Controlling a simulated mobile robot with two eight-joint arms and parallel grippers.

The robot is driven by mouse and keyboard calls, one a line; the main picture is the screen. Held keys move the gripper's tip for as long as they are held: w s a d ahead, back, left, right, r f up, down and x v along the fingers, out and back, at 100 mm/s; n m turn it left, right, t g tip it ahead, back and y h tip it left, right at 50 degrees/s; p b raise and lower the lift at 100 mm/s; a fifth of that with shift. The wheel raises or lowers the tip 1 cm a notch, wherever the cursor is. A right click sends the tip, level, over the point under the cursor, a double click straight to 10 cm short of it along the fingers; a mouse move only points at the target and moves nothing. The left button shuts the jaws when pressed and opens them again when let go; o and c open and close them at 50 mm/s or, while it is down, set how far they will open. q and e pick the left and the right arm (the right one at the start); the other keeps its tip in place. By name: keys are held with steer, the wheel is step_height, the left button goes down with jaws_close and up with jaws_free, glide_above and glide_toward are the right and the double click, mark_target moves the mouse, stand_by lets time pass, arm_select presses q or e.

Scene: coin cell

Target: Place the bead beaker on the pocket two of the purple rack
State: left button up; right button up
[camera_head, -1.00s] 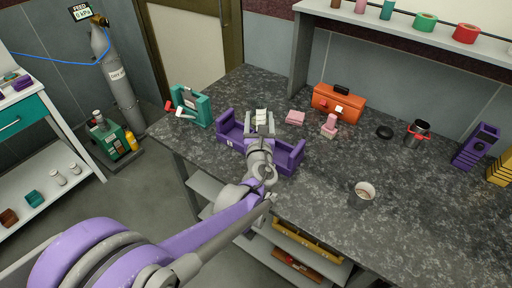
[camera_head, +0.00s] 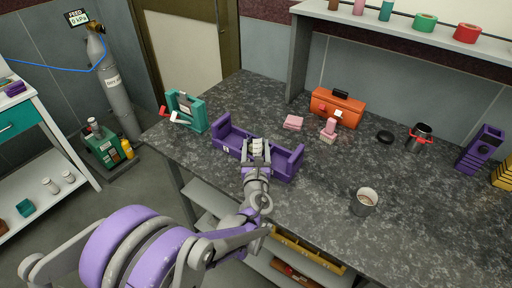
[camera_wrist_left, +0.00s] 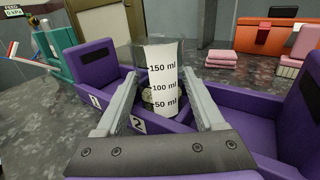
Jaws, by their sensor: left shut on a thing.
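The purple rack (camera_head: 229,137) stands on the dark speckled counter, with raised end blocks. In the left wrist view its front wall (camera_wrist_left: 156,125) shows the labels 1 and 2. My left gripper (camera_head: 257,150) is shut on the bead beaker (camera_wrist_left: 162,75), a clear cup with a white panel marked 50, 100 and 150 ml. The beaker is upright between the fingers, at the rack's middle, just behind and right of label 2. Greenish contents show near its bottom. I cannot tell whether its base touches the pocket floor. My right gripper is not in view.
A teal device (camera_head: 187,110) stands left of the rack. Pink blocks (camera_head: 293,122), a pink-topped item (camera_head: 328,130) and an orange toolbox (camera_head: 338,106) are behind it. A grey cup (camera_head: 364,202) stands to the right. The counter's right middle is mostly clear.

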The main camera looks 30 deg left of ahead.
arm_select(q)
steer(key=shift+f, duration=0.1)
steer(key=o, duration=1.5)
steer(key=shift+s+d+r, duration=0.1)
steer(key=shift+s+r, duration=0.05)
steer(key=shift+r, duration=0.05)
steer(key=v, duration=1.1)
steer(key=shift+s+d+p, duration=0.15)
steer(key=shift+s+p, duration=0.15)
